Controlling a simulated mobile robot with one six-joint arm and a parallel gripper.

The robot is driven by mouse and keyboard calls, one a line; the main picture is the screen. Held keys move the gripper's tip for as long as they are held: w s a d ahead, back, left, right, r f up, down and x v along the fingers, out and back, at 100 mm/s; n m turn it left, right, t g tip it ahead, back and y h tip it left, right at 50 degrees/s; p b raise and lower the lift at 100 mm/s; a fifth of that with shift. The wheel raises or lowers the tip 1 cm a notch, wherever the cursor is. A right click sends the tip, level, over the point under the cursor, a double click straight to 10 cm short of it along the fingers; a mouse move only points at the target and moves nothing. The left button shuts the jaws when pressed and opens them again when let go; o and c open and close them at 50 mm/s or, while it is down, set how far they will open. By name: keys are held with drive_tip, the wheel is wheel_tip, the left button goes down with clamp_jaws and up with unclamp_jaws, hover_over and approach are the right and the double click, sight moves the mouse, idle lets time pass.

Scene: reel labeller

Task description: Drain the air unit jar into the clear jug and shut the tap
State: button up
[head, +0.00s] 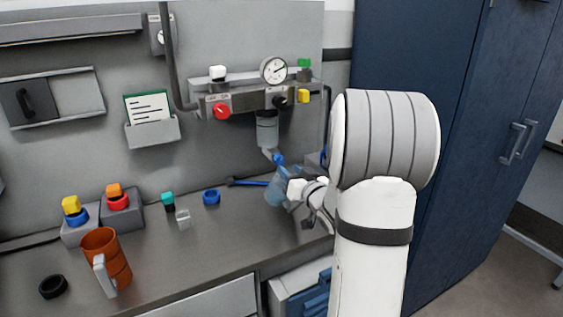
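The air unit (241,101) is fixed to the back panel, with a gauge (274,69), a red knob (222,111) and a grey jar (267,130) hanging below it. An angled outlet leads down from the jar to a small blue tap (279,159). The clear jug (274,190), bluish and see-through, is just below the tap, close over the bench. My gripper (296,190) is at the jug's right side, overlapping it in the picture. My arm hides part of the gripper, so its hold on the jug is unclear. The liquid level cannot be made out.
A blue-handled tool (250,183) and a blue ring (211,197) lie left of the jug on the bench (220,235). An orange mug (106,262), black ring (54,286) and coloured caps on grey blocks (82,230) stand further left. Blue cabinets (440,60) are at right.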

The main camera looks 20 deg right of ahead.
sight(280, 162)
drive_tip(key=w, duration=0.5)
drive_tip(key=shift+w+a+p, duration=0.15)
drive_tip(key=shift+w+p, duration=0.15)
drive_tip(key=shift+c, duration=0.6)
drive_tip(key=c, duration=0.6)
drive_tip(key=shift+f, duration=0.1)
